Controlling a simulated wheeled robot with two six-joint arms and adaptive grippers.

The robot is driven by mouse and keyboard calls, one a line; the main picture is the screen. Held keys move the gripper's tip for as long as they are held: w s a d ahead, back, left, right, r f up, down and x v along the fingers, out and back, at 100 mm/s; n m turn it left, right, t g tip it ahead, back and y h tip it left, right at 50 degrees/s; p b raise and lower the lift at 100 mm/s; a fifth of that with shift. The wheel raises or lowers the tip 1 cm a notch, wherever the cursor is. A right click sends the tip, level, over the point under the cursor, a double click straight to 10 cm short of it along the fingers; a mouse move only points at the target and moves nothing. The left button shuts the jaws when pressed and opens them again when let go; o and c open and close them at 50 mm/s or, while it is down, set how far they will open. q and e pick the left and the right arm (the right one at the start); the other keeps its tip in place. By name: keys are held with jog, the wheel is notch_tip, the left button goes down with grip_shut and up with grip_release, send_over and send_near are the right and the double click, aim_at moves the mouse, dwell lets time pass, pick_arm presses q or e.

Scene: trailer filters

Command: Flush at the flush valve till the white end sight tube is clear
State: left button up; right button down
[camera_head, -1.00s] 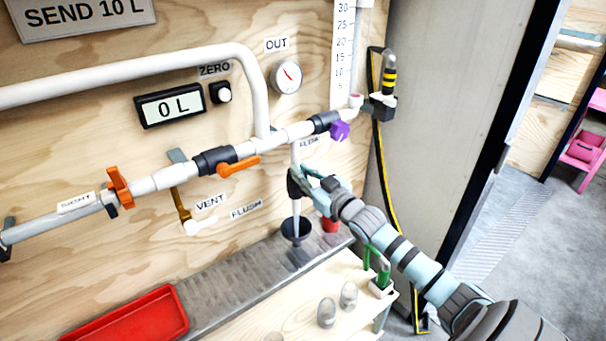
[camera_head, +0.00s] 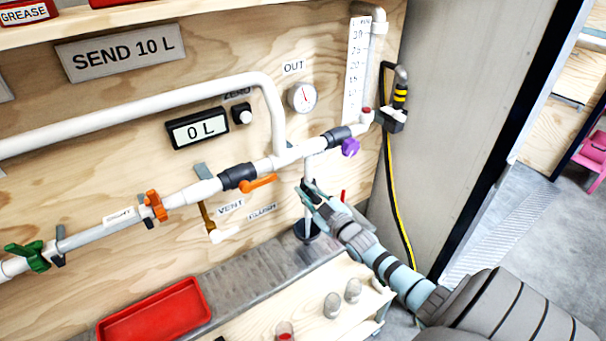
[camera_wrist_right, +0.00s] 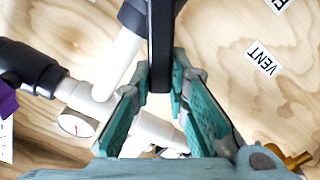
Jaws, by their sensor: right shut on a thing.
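My right gripper (camera_head: 310,190) is at the white vertical drop pipe (camera_head: 309,166) below the main line. In the right wrist view its teal fingers (camera_wrist_right: 163,88) are shut on a dark bar (camera_wrist_right: 160,40), apparently the flush valve's lever. The valve body is mostly hidden by the gripper. A FLUSH label (camera_head: 262,212) is on the board to the left. A narrow upright tube (camera_head: 368,75) stands beside a numbered scale, with a red spot at its foot; I cannot tell its contents. A labelled pipe piece (camera_head: 122,215), its lettering hard to read, is at left. My left gripper is not in view.
The counter display (camera_head: 198,129) reads 0 L. Orange handles (camera_head: 258,183), a purple valve (camera_head: 350,147) and a green handle (camera_head: 27,256) are along the line. A black funnel (camera_head: 306,231) is below the drop pipe. A red tray (camera_head: 155,312) and glass jars (camera_head: 332,305) stand in front.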

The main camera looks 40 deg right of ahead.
jog(key=a+f+n, duration=0.3)
jog(key=f+n, duration=0.3)
jog(key=n, duration=0.5)
jog(key=shift+w, duration=0.15)
dwell(0.5)
jog(key=c, duration=1.5)
grip_release()
jog(key=shift+c, duration=0.2)
jog(key=s+a, duration=0.1)
jog(key=s, duration=1.1)
jog(key=shift+a, duration=0.15)
